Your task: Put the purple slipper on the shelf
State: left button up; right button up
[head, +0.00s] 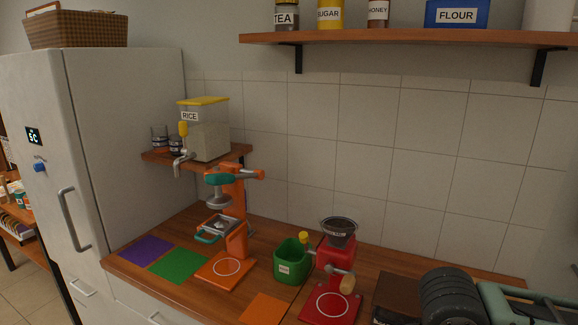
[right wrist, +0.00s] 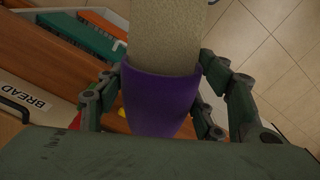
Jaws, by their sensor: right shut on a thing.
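The purple slipper (right wrist: 160,105) shows in the right wrist view, with a purple toe part and a beige, rough-textured sole or insole (right wrist: 165,35) reaching to the top edge. My right gripper (right wrist: 162,92) is shut on it, with green-grey fingers on both sides of the purple part. The slipper is not visible in the head view, where only part of my right arm shows at the bottom right. A long wooden wall shelf (head: 420,39) runs along the top right of the head view. Which shelf the task means cannot be told. My left gripper is in neither view.
The wall shelf holds a tea jar (head: 286,16), sugar (head: 330,14) and a flour box (head: 457,13). A rice dispenser (head: 203,130) stands on a small shelf. The counter holds an orange machine (head: 236,235) and red grinder (head: 335,265). A bread-labelled box (right wrist: 28,100) is left of the slipper.

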jog(key=f+b, duration=0.1)
jog(key=f, duration=0.1)
jog(key=f+b, duration=0.2)
jog(key=shift+w+f+b, duration=0.2)
jog(key=shift+f+b, duration=0.1)
jog(key=shift+f, duration=0.05)
jog(key=shift+r, duration=0.1)
dwell(0.6)
